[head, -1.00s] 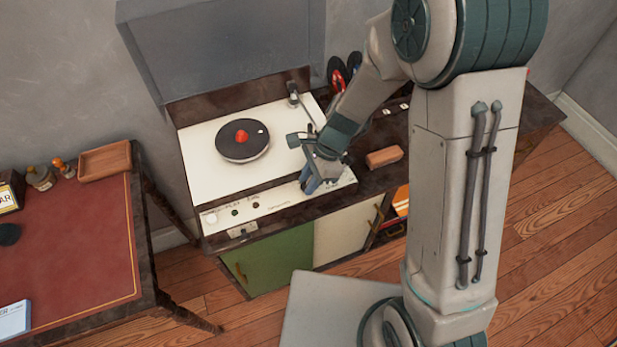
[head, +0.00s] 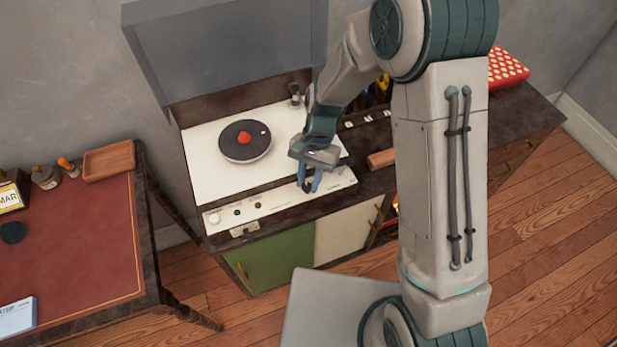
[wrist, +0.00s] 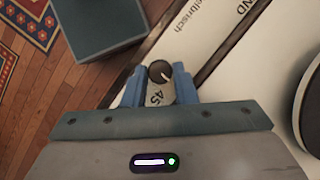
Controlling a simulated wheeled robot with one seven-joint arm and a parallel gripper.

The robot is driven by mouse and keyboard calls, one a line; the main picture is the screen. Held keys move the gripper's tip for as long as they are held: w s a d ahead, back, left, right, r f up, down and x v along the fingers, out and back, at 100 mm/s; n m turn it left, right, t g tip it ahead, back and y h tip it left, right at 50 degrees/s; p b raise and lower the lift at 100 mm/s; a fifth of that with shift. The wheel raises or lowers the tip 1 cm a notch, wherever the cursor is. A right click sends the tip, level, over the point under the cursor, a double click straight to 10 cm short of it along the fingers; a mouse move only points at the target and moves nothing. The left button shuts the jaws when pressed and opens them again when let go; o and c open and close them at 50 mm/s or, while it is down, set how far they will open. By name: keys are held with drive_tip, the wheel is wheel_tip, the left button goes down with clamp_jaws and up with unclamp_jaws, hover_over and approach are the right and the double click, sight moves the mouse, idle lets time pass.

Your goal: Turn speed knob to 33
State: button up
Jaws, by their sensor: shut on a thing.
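My gripper (head: 309,185) is at the right part of the record player's white front panel (head: 275,208). In the wrist view, the blue fingers of my gripper (wrist: 159,79) are shut on the knob, one on each side. I cannot see a "33" mark. The knob is too hidden to make out in the head view.
The turntable (head: 245,141) holds a dark record with a red centre. The raised grey lid (head: 222,55) stands behind it. A brown block (head: 381,158) lies to the right of my gripper. A red-topped desk (head: 85,240) stands at the left, with bare floor in front.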

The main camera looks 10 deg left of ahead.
drive_tip(key=shift+n, duration=0.4)
drive_tip(key=o, duration=1)
drive_tip(key=v, duration=1.3)
drive_tip(key=shift+r, duration=0.4)
drive_tip(key=shift+a, duration=0.15)
